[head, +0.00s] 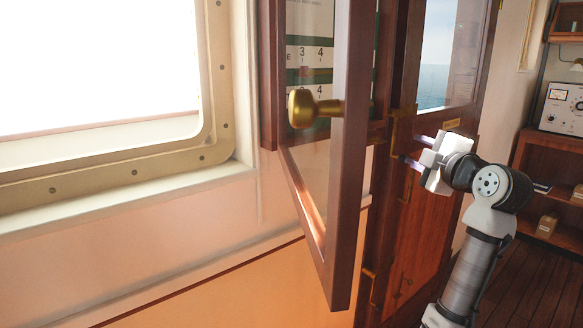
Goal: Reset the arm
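My gripper (409,147) is at the right of the head view, at the end of my bent arm. Its two fingers are apart with nothing seen between them, and they point left toward the wooden door frame. A glazed wooden cabinet door (345,200) with a brass knob (303,108) stands swung open to the left of the gripper. The gripper is apart from the knob. Whether the fingertips touch the frame behind the door, I cannot tell.
A panel with numbers (310,55) shows behind the open door. A wooden door with a window (433,60) is behind my gripper. Wooden shelves (552,150) with a metered instrument (562,106) stand at the right. A large window (95,70) is at the left. Wooden floor (530,285) shows at lower right.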

